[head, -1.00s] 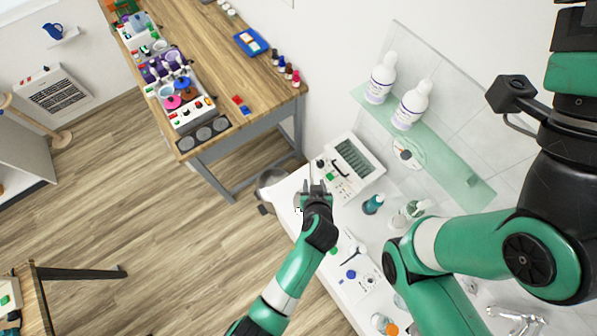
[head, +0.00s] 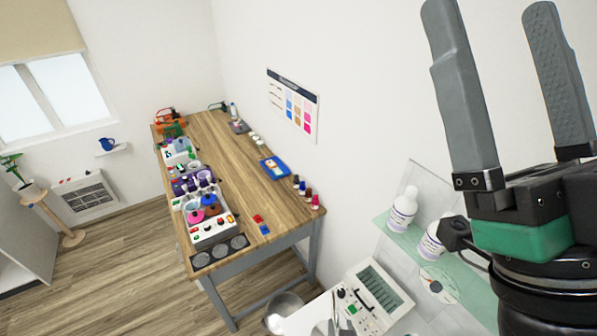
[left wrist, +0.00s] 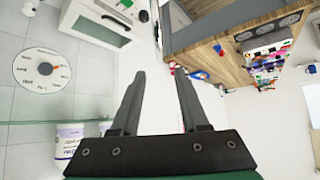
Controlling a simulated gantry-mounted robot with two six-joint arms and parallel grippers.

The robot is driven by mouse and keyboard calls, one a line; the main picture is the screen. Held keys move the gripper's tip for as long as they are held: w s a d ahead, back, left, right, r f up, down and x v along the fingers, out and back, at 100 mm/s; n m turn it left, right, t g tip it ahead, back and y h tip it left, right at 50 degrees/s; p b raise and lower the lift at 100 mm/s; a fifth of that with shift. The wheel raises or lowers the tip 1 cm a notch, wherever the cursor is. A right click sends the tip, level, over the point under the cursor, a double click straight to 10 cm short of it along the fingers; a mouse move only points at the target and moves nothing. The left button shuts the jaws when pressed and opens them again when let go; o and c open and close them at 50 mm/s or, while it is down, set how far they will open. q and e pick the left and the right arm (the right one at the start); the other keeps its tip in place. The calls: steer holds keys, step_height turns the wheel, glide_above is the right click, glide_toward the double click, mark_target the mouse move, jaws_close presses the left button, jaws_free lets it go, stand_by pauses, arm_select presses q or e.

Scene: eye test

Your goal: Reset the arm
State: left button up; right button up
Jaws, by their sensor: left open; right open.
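Most of my left arm is out of the head view.
A wooden bench (head: 225,135) crowded with lab items stands beyond. A metal bowl (head: 284,308) sits near the instrument box. Wooden floor lies open at left.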

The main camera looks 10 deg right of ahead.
arm_select(q)
steer(key=w+a+r+n+t+y, duration=0.2)
steer(key=w+a+r+n+t, duration=0.3)
steer(key=w+a+r, duration=1.2)
steer(key=a+r+n+t, duration=0.15)
steer(key=a+r, duration=0.35)
steer(key=r, duration=0.5)
steer(key=a+r+n+t, duration=0.1)
steer(key=a+r+t, duration=0.2)
steer(key=a+r, duration=0.5)
steer(key=s+a+r+t+y, duration=0.1)
steer(key=s+a+r, duration=0.1)
steer(key=r, duration=0.5)
steer(key=s+a+r+t+y, duration=0.1)
steer(key=s+a+r+t, duration=0.1)
steer(key=r, duration=0.5)
steer(key=s+r+m+t+h, duration=0.3)
steer(key=s+r+m+t, duration=0.3)
steer(key=s+r, duration=1)
step_height(320, 180, down, 15)
steer(key=s+n+b, duration=0.1)
steer(key=b, duration=1.2)
steer(key=shift+s+a+b, duration=0.15)
steer(key=shift+a+b, duration=0.25)
